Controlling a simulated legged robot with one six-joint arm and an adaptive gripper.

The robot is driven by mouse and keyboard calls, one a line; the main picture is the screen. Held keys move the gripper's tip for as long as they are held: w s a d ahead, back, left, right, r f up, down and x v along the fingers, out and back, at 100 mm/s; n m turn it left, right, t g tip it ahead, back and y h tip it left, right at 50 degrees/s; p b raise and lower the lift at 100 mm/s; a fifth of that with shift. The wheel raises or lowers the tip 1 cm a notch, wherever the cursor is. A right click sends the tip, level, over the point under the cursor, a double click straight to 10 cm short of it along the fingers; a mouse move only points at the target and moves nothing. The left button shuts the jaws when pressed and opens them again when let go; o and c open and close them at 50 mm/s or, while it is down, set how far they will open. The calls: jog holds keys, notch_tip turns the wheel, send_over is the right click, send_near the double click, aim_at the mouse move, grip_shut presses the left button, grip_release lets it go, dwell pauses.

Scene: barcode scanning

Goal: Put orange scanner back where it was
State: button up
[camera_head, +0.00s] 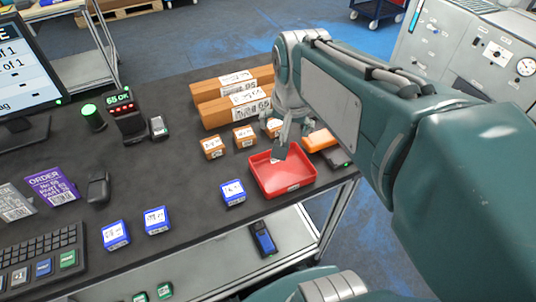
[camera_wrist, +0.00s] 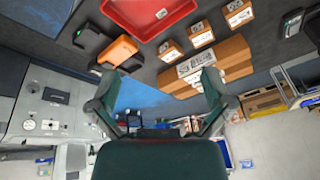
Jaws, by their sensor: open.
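The orange scanner (camera_head: 319,139) lies near the right edge of the black table, beyond the red tray (camera_head: 262,186). In the wrist view the scanner (camera_wrist: 117,51) shows orange with dark parts, to the left of the centre line between my fingers. My gripper (camera_head: 292,138) is above the table near the tray's far side, left of the scanner. Its fingers are spread and empty; in the wrist view the gripper (camera_wrist: 163,80) has nothing between its fingertips. Part of the table behind my gripper is hidden in the head view.
A dark device (camera_head: 338,157) lies beside the scanner at the table edge. Small orange boxes (camera_head: 212,147) and long brown boxes (camera_head: 232,98) stand left of my gripper. Blue boxes (camera_head: 233,192), a dark handheld (camera_head: 98,187) and a display stand (camera_head: 127,117) occupy the left. Mid-table is mostly clear.

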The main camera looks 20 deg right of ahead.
jog(key=s+a+f+n+t, duration=0.1)
jog(key=s+a+n+t, duration=0.1)
jog(key=s+a+n, duration=0.4)
jog(key=shift+s+n+y, duration=0.4)
jog(key=shift+s+n, duration=0.1)
jog(key=shift+s, duration=0.55)
jog(key=shift+a, duration=0.1)
